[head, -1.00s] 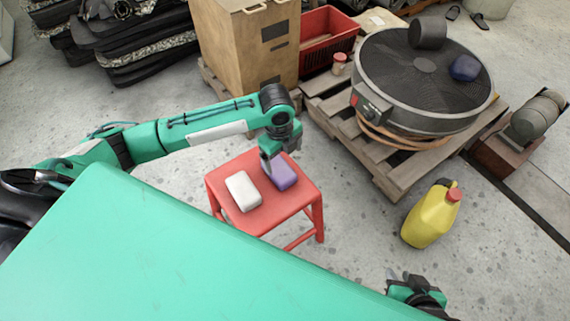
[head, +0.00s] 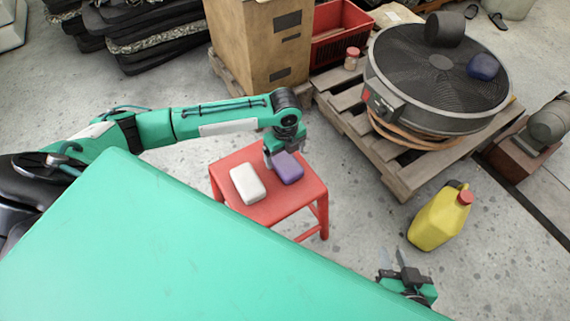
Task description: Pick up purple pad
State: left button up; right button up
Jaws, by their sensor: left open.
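The purple pad (head: 287,168) lies on the red stool (head: 298,196), near its back edge. A white pad (head: 248,184) lies on the same stool to the left of it. My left gripper (head: 269,158) points down from the arm at the back left corner of the purple pad. Its jaws are open, but the arm partly hides the fingers, and I cannot tell whether they touch the pad. My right gripper (head: 393,259) is at the bottom right, away from the stool, with its fingers apart and empty.
A yellow jug (head: 438,219) stands on the floor right of the stool. A wooden pallet (head: 398,172) bears a large black round fan (head: 437,122). A cardboard box (head: 250,45) and a red crate (head: 337,48) stand behind. Bare floor surrounds the stool.

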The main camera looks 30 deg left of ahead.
aim_at(285, 160)
pick_arm(q)
notch_tip(285, 160, down, 4)
jog(key=shift+r+b, duration=0.1)
jog(key=shift+b, duration=0.6)
jog(key=shift+f, duration=0.6)
pick_arm(e)
jog(key=a+t, duration=0.1)
jog(key=a+t+y, duration=0.1)
jog(key=shift+a+r, duration=0.35)
jog(key=shift+a, duration=0.05)
pick_arm(q)
jog(key=c, duration=1.1)
jog(key=shift+o, duration=0.2)
jog(key=shift+r, duration=0.1)
jog(key=shift+r, duration=0.4)
notch_tip(285, 160, up, 19)
jog(key=p, duration=0.4)
jog(key=shift+p, duration=0.35)
pick_arm(e)
jog(key=s+d+g+h, duration=0.3)
jog(key=d+g, duration=0.3)
jog(key=d, duration=0.3)
jog(key=shift+f+h, duration=0.2)
jog(key=shift+h, duration=0.2)
